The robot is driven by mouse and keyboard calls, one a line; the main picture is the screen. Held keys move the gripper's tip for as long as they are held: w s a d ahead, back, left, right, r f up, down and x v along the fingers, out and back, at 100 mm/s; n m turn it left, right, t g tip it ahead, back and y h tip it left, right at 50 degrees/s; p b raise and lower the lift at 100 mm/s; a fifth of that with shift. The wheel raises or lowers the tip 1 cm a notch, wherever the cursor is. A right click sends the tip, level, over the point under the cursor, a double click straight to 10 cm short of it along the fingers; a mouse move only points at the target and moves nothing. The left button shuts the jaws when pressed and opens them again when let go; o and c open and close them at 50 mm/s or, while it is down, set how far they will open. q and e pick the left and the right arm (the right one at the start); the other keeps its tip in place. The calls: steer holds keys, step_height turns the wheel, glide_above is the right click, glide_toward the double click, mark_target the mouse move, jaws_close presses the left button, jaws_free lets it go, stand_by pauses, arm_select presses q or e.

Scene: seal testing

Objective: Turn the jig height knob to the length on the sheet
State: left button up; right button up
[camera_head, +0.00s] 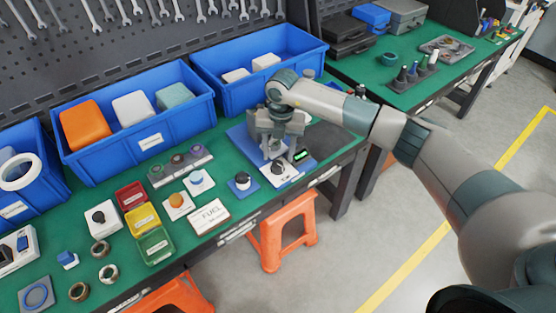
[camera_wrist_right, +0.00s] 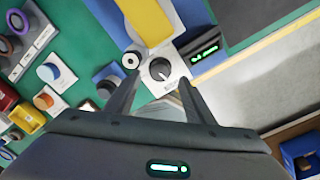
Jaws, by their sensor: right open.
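The jig's dark round height knob (camera_head: 277,168) sits on a white plate on the near side of its blue base (camera_head: 240,138). A small display with green digits (camera_head: 301,155) is beside it; the digits are too small to read. My right gripper (camera_head: 272,152) is over the jig, pointing down. In the right wrist view the knob (camera_wrist_right: 160,69) with its pale pointer mark lies between the open fingertips (camera_wrist_right: 159,82) as seen from above. I cannot tell whether they touch it. No sheet with a readable length shows. My left gripper is out of view.
A white card reading FUEL (camera_head: 209,216), a dark knob on a blue plate (camera_head: 242,181) and several small parts lie left of the jig. Blue bins (camera_head: 135,150) stand behind. In the wrist view a yellow bar (camera_wrist_right: 150,22) is close beyond the knob. The table's front edge is near.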

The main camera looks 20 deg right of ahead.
mark_target(280, 164)
step_height(280, 164, up, 14)
steer(key=b, duration=0.4)
steer(key=shift+s+d+f, duration=0.15)
steer(key=shift+d+f, duration=0.1)
